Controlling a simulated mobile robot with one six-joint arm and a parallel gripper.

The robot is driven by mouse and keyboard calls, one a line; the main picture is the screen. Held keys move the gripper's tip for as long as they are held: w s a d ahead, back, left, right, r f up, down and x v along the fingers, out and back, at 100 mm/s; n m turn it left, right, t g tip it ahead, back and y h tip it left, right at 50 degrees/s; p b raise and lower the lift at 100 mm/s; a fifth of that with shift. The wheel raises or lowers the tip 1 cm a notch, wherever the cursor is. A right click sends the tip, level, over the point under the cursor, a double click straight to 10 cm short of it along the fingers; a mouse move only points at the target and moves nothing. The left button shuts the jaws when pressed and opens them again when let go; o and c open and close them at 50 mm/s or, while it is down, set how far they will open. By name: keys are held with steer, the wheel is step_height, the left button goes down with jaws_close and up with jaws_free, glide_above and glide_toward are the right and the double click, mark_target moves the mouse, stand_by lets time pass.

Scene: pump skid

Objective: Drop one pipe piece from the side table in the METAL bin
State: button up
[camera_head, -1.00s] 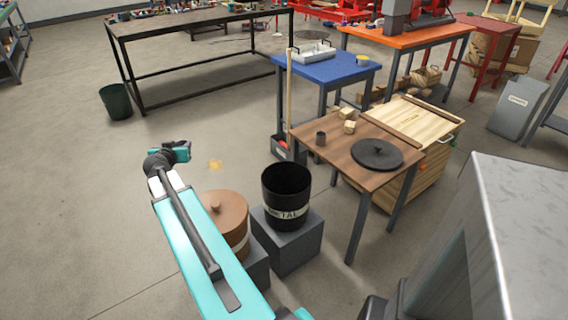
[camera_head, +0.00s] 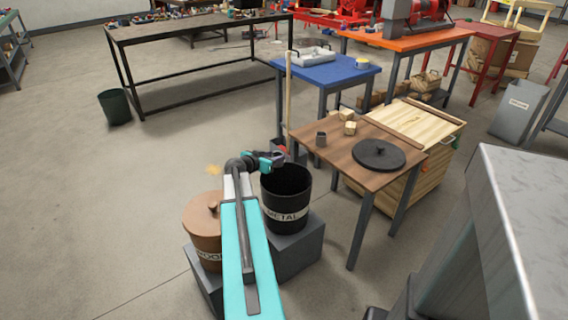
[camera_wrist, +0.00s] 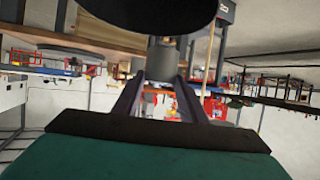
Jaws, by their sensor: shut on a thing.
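The METAL bin (camera_head: 286,200) is black, open and labelled, and stands on a grey block. My gripper (camera_head: 278,157) is over the far left part of its rim, as seen in the head view. In the wrist view, a grey cylindrical pipe piece (camera_wrist: 162,58) sits between my fingers, and my gripper (camera_wrist: 163,75) is shut on it. The brown side table (camera_head: 345,165) stands to the right of the bin.
The brown WOOD bin (camera_head: 203,225), lid on, stands left of the METAL bin. Wooden blocks (camera_head: 348,121) and a round black lid (camera_head: 377,154) lie on the side table. A broom handle (camera_head: 288,100) rises behind the bin. Open floor lies to the left.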

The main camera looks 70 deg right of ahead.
steer(key=shift+m+g, duration=0.4)
steer(key=s, duration=0.1)
steer(key=s+d+f, duration=0.1)
steer(key=s, duration=0.2)
steer(key=shift+d+f, duration=0.15)
steer(key=shift+d, duration=0.2)
steer(key=shift+f, duration=0.1)
steer(key=shift+f, duration=2.9)
steer(key=o, duration=1.2)
